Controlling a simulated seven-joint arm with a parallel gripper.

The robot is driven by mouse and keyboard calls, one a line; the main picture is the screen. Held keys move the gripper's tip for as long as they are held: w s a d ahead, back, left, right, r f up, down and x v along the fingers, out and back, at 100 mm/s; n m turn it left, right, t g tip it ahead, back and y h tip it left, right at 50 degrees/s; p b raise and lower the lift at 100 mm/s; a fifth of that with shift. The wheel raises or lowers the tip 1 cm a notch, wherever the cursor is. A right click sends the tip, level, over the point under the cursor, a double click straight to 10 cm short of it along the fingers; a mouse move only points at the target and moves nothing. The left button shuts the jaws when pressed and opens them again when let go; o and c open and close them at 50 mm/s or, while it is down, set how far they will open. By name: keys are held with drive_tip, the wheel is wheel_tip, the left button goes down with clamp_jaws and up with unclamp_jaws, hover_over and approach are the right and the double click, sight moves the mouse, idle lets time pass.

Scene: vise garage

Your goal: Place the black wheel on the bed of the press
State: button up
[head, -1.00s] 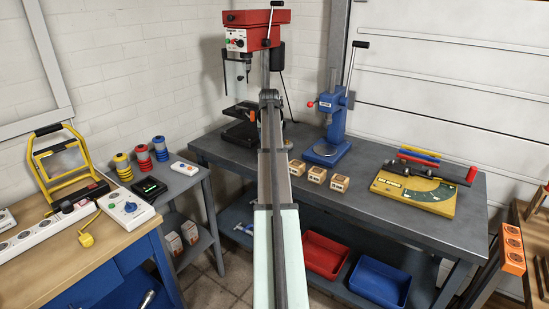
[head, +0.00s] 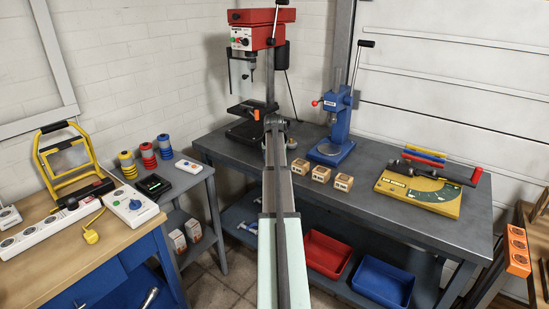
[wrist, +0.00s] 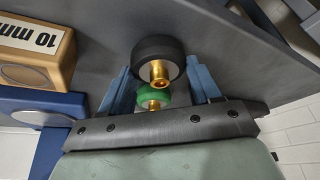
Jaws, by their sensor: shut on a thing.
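In the wrist view my gripper (wrist: 158,68) is shut on the black wheel (wrist: 160,50), which has a gold hub and sits between the blue fingertips. A smaller green wheel with a gold centre (wrist: 150,98) shows between the fingers, nearer the palm; I cannot tell if it is joined to the black wheel. In the head view my arm hides most of the gripper and the wheel, left of the press. The blue press (head: 338,118) stands at the back of the grey bench. Its bed (head: 329,151) has a round grey plate and looks empty.
Wooden blocks (head: 321,173) stand in a row before the press; one marked 10 mm (wrist: 38,50) is close in the wrist view. A red drill press (head: 262,38) stands behind my arm. A yellow fixture (head: 425,196) lies right. The grey bench (head: 385,217) has bare room in front.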

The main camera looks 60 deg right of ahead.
drive_tip(key=o, duration=1.2)
drive_tip(key=shift+f, duration=0.1)
drive_tip(key=shift+c, duration=0.2)
drive_tip(key=v, duration=1.2)
drive_tip(key=shift+w, duration=0.15)
